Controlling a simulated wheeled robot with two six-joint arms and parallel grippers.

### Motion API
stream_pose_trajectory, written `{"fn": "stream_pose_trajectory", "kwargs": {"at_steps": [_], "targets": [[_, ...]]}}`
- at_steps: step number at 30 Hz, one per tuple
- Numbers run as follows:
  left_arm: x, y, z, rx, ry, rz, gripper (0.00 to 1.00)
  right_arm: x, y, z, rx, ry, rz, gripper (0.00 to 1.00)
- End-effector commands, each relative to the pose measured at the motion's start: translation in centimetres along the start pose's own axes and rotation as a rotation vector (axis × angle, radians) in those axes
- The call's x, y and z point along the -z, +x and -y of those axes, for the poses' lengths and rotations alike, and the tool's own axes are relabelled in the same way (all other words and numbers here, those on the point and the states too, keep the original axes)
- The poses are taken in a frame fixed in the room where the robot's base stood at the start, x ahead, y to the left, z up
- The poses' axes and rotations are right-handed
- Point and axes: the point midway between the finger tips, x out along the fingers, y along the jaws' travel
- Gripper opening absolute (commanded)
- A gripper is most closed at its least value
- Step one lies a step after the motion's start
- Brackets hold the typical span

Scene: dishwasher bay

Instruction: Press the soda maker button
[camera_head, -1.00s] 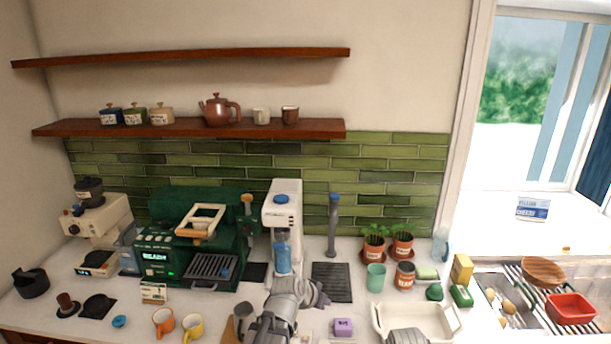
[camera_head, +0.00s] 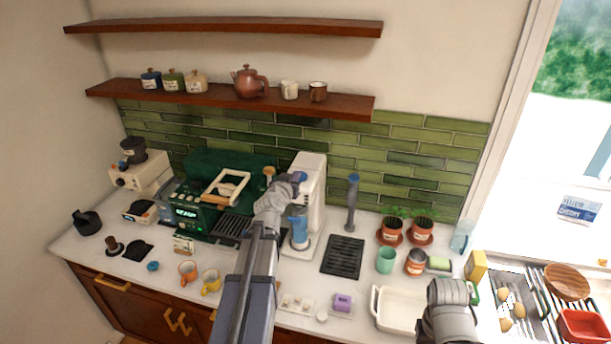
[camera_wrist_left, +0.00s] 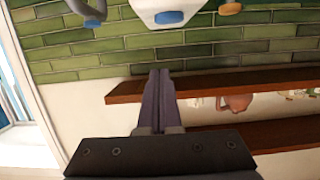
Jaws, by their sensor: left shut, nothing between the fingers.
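The soda maker (camera_head: 314,190) is a tall white machine with a blue bottle (camera_head: 299,232) at its front. Its blue button (camera_head: 302,176) shows at the top, partly hidden by my left gripper (camera_head: 294,183). In the left wrist view, which is upside down, the white top of the soda maker (camera_wrist_left: 150,8) and the blue button (camera_wrist_left: 168,17) are at the upper edge. My left gripper's fingers (camera_wrist_left: 159,74) are together and empty, apart from the button in that picture. Of my right arm only a grey link shows at the lower right; its fingers are not visible.
A dark drip mat (camera_head: 343,257) lies nearby. A wooden shelf (camera_head: 330,103) hangs above.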

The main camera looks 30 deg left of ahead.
Motion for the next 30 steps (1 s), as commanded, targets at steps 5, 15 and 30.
{"fn": "stream_pose_trajectory", "kwargs": {"at_steps": [5,15,30], "targets": [[0.0,0.1,-0.1,-0.001,0.000,0.001,0.00,0.0,0.1,0.0,0.000,0.000,0.000,0.00],[-0.1,3.4,0.0,-0.002,0.000,0.002,0.00,0.1,0.9,0.1,-0.001,-0.004,0.000,0.00],[-2.6,10.7,-0.1,-0.002,0.000,0.002,0.00,0.3,5.1,0.4,-0.002,-0.014,-0.002,0.00]]}}
